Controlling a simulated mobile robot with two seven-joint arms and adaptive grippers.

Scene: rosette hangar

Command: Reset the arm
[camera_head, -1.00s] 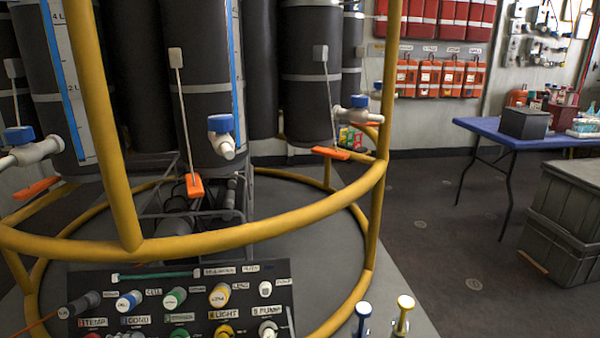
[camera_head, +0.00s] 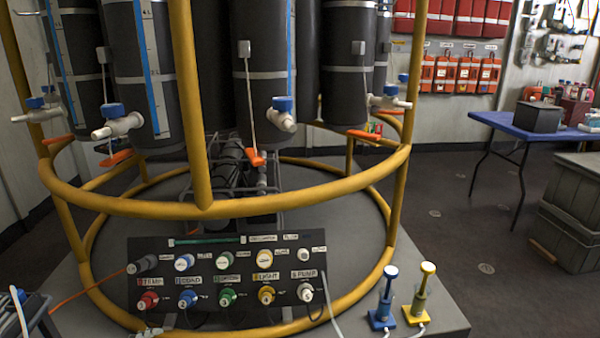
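Neither of my grippers and neither of my arms shows in the head view, so how they stand is hidden. The view holds the rosette of black cylinders (camera_head: 342,70) with blue-capped white valves inside a yellow rail (camera_head: 300,192). A black panel (camera_head: 218,268) with labelled, coloured connectors leans at the front of the base.
Two small pumps, one blue (camera_head: 382,316) and one yellow (camera_head: 414,312), stand on the base's right front corner. A blue table (camera_head: 500,122) with a dark box (camera_head: 534,117) is at the right. A grey crate (camera_head: 572,225) stands on the floor. Open floor lies between.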

